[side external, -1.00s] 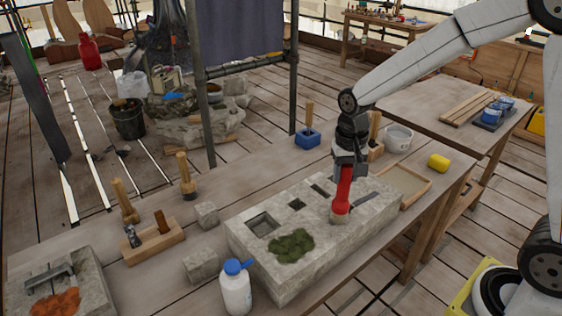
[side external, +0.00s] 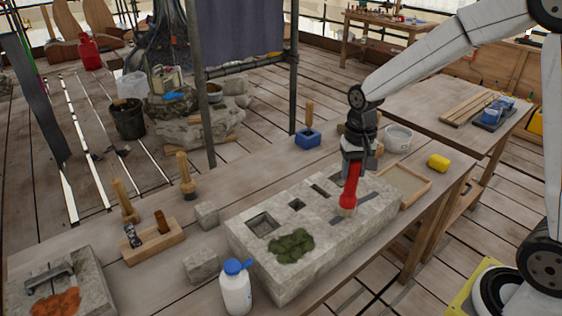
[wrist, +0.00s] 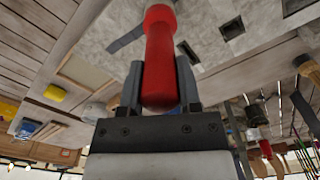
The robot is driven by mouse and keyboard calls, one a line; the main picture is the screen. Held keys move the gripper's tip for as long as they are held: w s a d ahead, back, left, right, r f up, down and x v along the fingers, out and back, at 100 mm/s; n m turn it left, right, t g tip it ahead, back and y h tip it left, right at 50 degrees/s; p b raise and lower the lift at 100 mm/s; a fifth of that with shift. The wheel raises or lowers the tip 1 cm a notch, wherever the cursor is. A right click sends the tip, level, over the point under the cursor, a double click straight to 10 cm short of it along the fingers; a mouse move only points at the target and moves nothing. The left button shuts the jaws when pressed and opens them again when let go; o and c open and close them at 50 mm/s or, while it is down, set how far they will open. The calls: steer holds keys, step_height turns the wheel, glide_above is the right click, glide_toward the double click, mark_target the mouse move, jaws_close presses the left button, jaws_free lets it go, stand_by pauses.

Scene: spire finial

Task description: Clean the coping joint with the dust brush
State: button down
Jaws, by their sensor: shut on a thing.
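My gripper (side external: 355,160) is shut on the red handle of the dust brush (side external: 349,190). The wrist view shows the red handle (wrist: 160,60) between the two fingers. The brush points down, slightly tilted, with its pale head low over the right half of the pale stone coping block (side external: 325,232). I cannot tell whether the bristles touch the stone. The joint, a dark narrow strip (side external: 368,207) in the block's top, runs beside the brush head and is partly hidden by it. It also shows in the wrist view (wrist: 127,38).
Green moss (side external: 292,246), a square recess (side external: 263,224) and smaller slots lie on the block. A white bottle (side external: 236,288) stands at its near left. A shallow tray (side external: 404,186), yellow sponge (side external: 438,162) and white bucket (side external: 398,138) are at right. Small stones and wooden-handled tools stand left.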

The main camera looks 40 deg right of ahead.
steer(key=shift+s+d+f, duration=0.1)
steer(key=shift+d, duration=0.15)
steer(key=shift+d, duration=1.3)
steer(key=shift+r, duration=0.25)
step_height(320, 180, up, 7)
stand_by(0.9)
steer(key=shift+f, duration=0.1)
stand_by(0.4)
